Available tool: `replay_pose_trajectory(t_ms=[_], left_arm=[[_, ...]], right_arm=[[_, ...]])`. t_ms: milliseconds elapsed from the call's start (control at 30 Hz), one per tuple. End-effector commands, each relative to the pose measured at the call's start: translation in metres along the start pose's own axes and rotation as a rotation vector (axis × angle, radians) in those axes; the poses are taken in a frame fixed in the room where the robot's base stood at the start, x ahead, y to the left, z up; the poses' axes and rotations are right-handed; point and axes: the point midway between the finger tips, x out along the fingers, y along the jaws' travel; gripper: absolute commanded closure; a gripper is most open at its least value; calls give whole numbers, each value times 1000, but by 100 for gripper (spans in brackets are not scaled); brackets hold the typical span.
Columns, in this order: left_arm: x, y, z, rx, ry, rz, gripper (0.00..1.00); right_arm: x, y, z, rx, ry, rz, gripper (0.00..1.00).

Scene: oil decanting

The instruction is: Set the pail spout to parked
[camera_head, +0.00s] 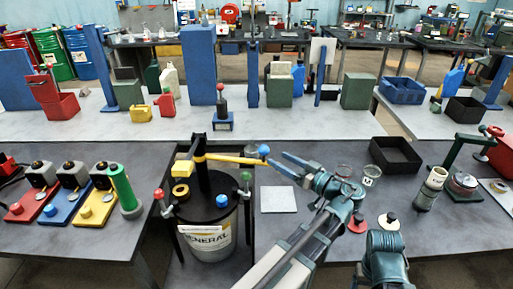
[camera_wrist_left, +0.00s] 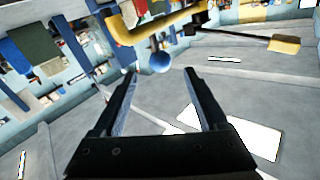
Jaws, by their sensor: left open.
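The pail (camera_head: 205,240) stands in a gap between the front tables, with a black lid and a "GENERAL" label. A dark post rises from the lid. The yellow spout (camera_head: 232,159) reaches from the post to the right and ends in a blue ball (camera_head: 263,151). My left gripper (camera_head: 277,159) is open and empty, just right of the ball. In the left wrist view the ball (camera_wrist_left: 159,62) shows between the fingertips, seemingly just beyond them, with the yellow spout (camera_wrist_left: 160,27) behind. My right arm shows at the bottom right; its jaws are not visible.
A red knob (camera_head: 158,194) and a green knob (camera_head: 245,176) stand beside the lid. A green cylinder (camera_head: 122,190) is on the left table. A pale square plate (camera_head: 278,199) lies below my left gripper. A black tray (camera_head: 396,155) and glass jars are to the right.

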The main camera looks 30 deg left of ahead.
Motion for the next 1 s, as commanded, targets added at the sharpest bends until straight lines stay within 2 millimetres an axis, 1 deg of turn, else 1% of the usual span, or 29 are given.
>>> replay_pose_trajectory(t_ms=[33,100,300,500,700,1000], left_arm=[[12,-1,0,0,-1,-4,24],[27,-1,0,1,-2,-5,24],[66,-1,0,1,-2,-4,24],[95,0,0,2,-2,-2,24],[108,0,1,2,-2,0,24],[110,0,1,2,-2,0,24]], right_arm=[[0,0,0,0,0,0,24],[0,0,0,0,0,0,24],[0,0,0,0,0,0,24],[0,0,0,0,0,0,24],[0,0,0,0,0,0,24],[0,0,0,0,0,0,24]])
